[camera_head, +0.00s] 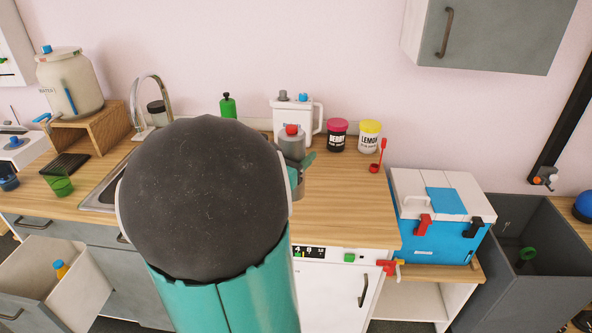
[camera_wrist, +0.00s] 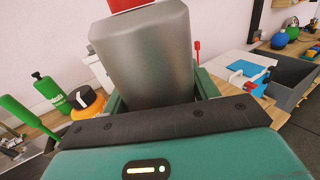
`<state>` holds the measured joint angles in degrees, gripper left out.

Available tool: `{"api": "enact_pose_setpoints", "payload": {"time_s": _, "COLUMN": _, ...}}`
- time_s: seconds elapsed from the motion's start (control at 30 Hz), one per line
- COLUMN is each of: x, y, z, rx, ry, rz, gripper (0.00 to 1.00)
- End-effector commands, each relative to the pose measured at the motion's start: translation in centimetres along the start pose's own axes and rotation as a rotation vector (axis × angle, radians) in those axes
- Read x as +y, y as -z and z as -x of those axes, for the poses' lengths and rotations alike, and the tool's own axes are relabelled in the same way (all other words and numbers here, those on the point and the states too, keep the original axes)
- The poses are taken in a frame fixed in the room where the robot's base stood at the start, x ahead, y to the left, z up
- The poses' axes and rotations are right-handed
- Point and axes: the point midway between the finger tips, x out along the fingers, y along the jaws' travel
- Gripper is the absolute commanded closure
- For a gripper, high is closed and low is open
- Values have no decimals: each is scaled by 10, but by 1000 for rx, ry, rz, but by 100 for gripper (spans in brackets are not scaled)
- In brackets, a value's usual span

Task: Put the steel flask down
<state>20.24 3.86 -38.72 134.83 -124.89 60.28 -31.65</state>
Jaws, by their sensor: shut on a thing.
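The steel flask (camera_wrist: 147,55) is a grey metal cylinder with a red cap, and it fills the middle of the wrist view. It also shows in the head view (camera_head: 291,146), partly hidden behind my arm. My gripper (camera_wrist: 160,97) is shut on the flask, with a green finger on each side of it. The flask is close to upright over the wooden counter (camera_head: 335,205). My arm hides its lower part, so I cannot tell whether its base touches the counter.
A white jug (camera_head: 292,113), a berry jar (camera_head: 337,134) and a lemon jar (camera_head: 369,135) stand behind the flask. A green bottle (camera_head: 228,106) is to the left. A blue and white cooler (camera_head: 440,215) is at the right. The counter's front right is clear.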

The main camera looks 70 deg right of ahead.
Motion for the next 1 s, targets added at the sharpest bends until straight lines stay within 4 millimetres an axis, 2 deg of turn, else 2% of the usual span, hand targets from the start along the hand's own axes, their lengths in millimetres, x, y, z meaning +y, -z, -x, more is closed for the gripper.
{"api": "enact_pose_setpoints", "payload": {"time_s": 0.17, "x": 10, "y": 11, "z": -26, "rx": -3, "ry": 1, "rz": 5, "gripper": 83}}
{"api": "enact_pose_setpoints", "payload": {"time_s": 0.5, "x": 23, "y": 52, "z": -59, "rx": -1, "ry": -1, "rz": 6, "gripper": 83}}
{"api": "enact_pose_setpoints", "payload": {"time_s": 0.83, "x": 30, "y": 72, "z": -75, "rx": -2, "ry": -1, "rz": 3, "gripper": 83}}
{"api": "enact_pose_setpoints", "payload": {"time_s": 1.0, "x": 30, "y": 97, "z": -74, "rx": -2, "ry": -2, "rz": 3, "gripper": 83}}
